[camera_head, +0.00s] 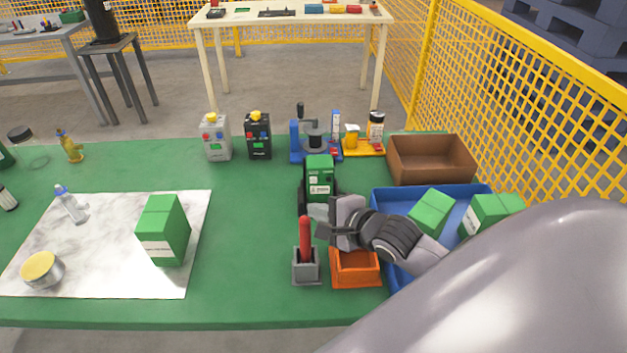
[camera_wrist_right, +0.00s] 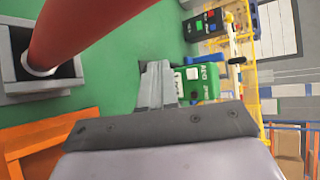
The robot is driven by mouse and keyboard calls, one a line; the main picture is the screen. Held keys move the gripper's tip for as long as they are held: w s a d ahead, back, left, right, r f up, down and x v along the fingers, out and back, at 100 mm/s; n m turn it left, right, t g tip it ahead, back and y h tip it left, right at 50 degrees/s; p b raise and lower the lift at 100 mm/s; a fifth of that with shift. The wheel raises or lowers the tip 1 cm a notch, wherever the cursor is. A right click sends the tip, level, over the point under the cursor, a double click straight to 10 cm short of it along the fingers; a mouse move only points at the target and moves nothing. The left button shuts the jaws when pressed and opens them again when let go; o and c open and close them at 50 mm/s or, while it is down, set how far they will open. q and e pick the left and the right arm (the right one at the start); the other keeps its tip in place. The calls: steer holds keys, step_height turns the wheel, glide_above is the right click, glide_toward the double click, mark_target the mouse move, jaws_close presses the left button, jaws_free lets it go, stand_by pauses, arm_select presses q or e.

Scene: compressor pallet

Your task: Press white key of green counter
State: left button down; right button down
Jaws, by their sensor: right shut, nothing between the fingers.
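The green counter (camera_head: 319,177) is a small upright green device near the middle of the green table, with a pale label and dark side parts. In the right wrist view the counter (camera_wrist_right: 204,82) shows just beyond the fingers, with a small white patch (camera_wrist_right: 193,73) on its face; I cannot tell if this is the white key. My right gripper (camera_head: 326,229) is shut and empty, just in front of the counter and a little to its right. In the right wrist view its fingers (camera_wrist_right: 157,70) lie together, and they hide part of the counter. My left gripper is not in view.
A red-handled tool stands in a grey holder (camera_head: 306,270) close to my right gripper, beside an orange bin (camera_head: 356,272). A blue tray (camera_head: 455,222) with green boxes lies to the right. Grey and black control boxes (camera_head: 217,138) stand behind.

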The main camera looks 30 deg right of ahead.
steer(key=shift+w+d, duration=0.5)
steer(key=shift+w, duration=0.25)
steer(key=shift+w+d, duration=0.45)
steer(key=shift+w, duration=0.35)
steer(key=shift+w+d, duration=0.5)
steer(key=shift+w, duration=0.25)
steer(key=shift+w+d, duration=0.2)
steer(key=shift+w, duration=0.15)
steer(key=shift+w+d, duration=0.25)
steer(key=shift+w, duration=0.1)
stand_by(1.2)
steer(key=shift+s+a, duration=0.45)
steer(key=shift+s, duration=0.25)
steer(key=shift+s+a, duration=0.45)
steer(key=shift+s, duration=0.25)
steer(key=shift+s+a, duration=0.4)
steer(key=shift+s, duration=0.35)
steer(key=shift+s+a, duration=0.45)
steer(key=shift+s, duration=0.25)
